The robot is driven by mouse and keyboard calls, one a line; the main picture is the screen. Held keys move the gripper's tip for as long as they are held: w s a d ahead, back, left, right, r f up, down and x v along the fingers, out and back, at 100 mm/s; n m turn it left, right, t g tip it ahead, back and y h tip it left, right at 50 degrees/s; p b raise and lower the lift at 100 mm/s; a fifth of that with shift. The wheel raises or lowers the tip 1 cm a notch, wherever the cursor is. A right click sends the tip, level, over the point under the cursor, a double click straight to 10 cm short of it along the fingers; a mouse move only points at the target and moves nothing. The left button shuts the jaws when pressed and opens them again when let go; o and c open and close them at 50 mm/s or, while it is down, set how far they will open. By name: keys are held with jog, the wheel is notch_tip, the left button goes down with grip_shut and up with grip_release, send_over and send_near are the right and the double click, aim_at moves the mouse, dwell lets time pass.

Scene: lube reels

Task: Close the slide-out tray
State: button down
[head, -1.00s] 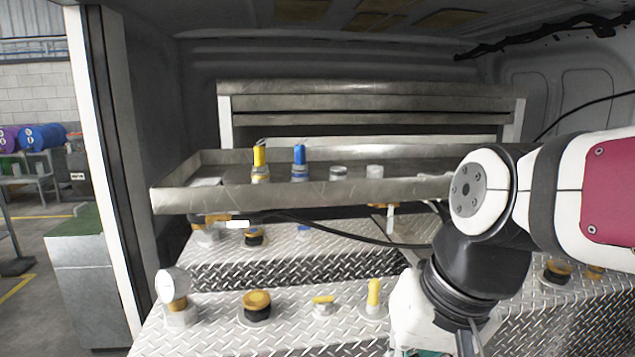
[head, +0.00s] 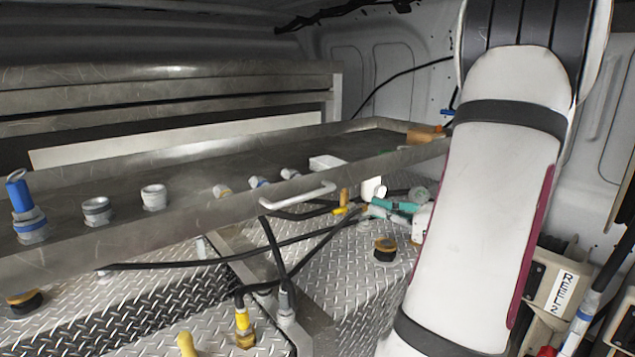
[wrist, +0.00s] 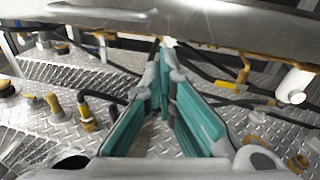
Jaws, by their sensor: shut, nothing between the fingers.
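The slide-out tray (head: 190,222) is a long grey metal tray, standing pulled out from the rack in the head view. A pale bar handle (head: 297,198) is on its front wall. The tray front (wrist: 220,28) and handle (wrist: 100,12) cross the top of the wrist view. My gripper (wrist: 165,55) has teal fingers that meet at the tips, with nothing between them. The tips are just below the tray's lower edge, right of the handle; contact cannot be told. In the head view the gripper (head: 390,207) is small and partly hidden by my arm.
A blue-topped fitting (head: 27,210) and several silver fittings (head: 97,210) stand in the tray. Black hoses (head: 275,245) cross below it over tread-plate steps (head: 150,310). Capped fittings (head: 385,248) stand there. A REEL 2 box (head: 555,295) is at right.

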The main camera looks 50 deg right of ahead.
aim_at(297, 161)
jog(key=s+d+m+h, duration=0.3)
jog(key=s+d, duration=0.1)
jog(key=d, duration=0.1)
jog(key=p+x, duration=0.1)
jog(key=x, duration=1.3)
jog(key=shift+p, duration=0.4)
jog(key=shift+w+a, duration=0.1)
jog(key=b+x, duration=0.3)
jog(key=x, duration=0.6)
jog(key=b+x, duration=0.4)
jog(key=x, duration=0.5)
jog(key=b+x, duration=0.4)
jog(key=x, duration=0.5)
jog(key=shift+r, duration=0.5)
jog(key=shift+w+r, duration=0.15)
